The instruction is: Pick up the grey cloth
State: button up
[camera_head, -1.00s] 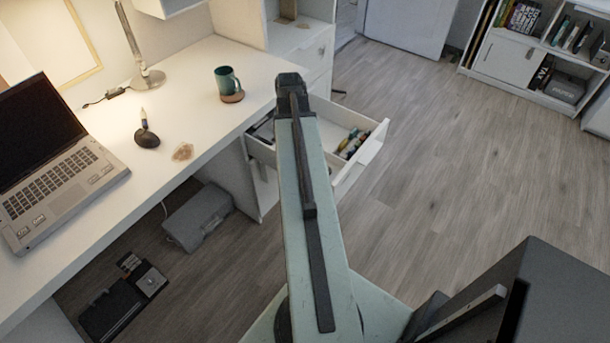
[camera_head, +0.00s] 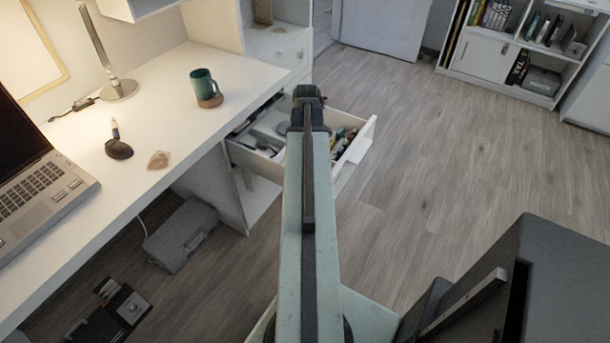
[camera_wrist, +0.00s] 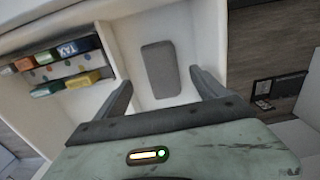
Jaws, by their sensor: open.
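The grey cloth (camera_wrist: 160,69) lies flat as a folded rectangle on the white floor of the open drawer (camera_wrist: 200,32) in the wrist view. In the head view the open drawer (camera_head: 352,150) is under the desk's right end, partly covered by my arm. My fingertips are hidden there.
A divider splits the drawer; its left compartment in the wrist view holds several small coloured boxes (camera_wrist: 68,52). On the desk (camera_head: 150,195) stand a green mug (camera_head: 203,82), a laptop (camera_head: 40,190) and a lamp (camera_head: 118,88). A grey case (camera_head: 180,235) lies below.

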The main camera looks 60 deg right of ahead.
notch_tip(320, 180, down, 5)
jog(key=b, duration=0.5)
jog(key=shift+w+a+f, duration=0.15)
jog(key=shift+r, duration=0.2)
jog(key=c, duration=1.5)
notch_tip(320, 180, up, 10)
jog(key=p, duration=1)
